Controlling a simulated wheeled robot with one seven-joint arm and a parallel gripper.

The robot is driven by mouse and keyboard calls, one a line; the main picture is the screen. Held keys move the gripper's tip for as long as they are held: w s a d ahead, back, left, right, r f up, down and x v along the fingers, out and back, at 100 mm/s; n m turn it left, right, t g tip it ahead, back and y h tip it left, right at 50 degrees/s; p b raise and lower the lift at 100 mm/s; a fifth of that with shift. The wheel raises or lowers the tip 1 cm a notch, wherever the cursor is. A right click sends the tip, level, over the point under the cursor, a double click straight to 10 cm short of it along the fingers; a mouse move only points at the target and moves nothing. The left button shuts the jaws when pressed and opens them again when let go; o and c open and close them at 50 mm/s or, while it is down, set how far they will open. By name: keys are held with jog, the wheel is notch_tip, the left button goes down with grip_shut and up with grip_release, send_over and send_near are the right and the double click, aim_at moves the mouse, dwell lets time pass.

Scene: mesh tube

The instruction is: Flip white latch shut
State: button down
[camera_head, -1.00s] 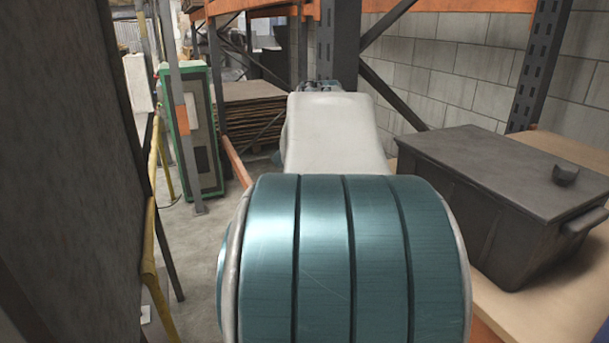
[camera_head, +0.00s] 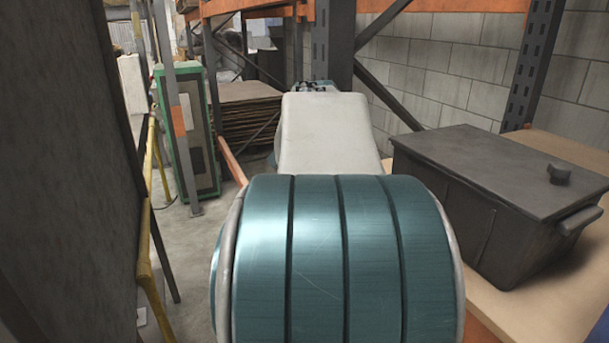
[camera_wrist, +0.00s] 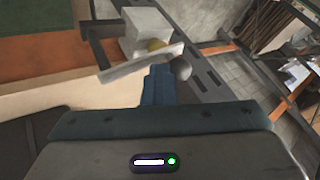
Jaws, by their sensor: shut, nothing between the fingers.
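In the wrist view, a pale bar (camera_wrist: 138,64), which looks like the white latch, lies slanted just beyond my fingers. A round grey knob (camera_wrist: 181,69) is near its right end. A pale box-shaped block (camera_wrist: 150,30) with a brassy round part (camera_wrist: 155,46) sits behind the bar. In the head view my own arm fills the middle and hides the latch.
A dark lidded bin (camera_head: 500,190) stands on a wooden shelf (camera_head: 490,300) at the right. A dark panel (camera_head: 70,170) is close on the left. Rack posts (camera_head: 335,45) and a green-framed cabinet (camera_head: 190,130) stand farther back. Clear floor shows between panel and arm.

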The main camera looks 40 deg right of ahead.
jog(key=shift+a+r, duration=0.1)
jog(key=shift+r, duration=0.05)
dwell(0.8)
jog(key=shift+b, duration=0.3)
jog(key=s+a+r+b, duration=0.2)
jog(key=s+a+r, duration=0.3)
jog(key=a, duration=0.3)
jog(key=shift+a+r+b, duration=0.3)
jog(key=shift+r+b, duration=0.05)
jog(key=shift+r, duration=0.5)
jog(key=shift+w, duration=0.1)
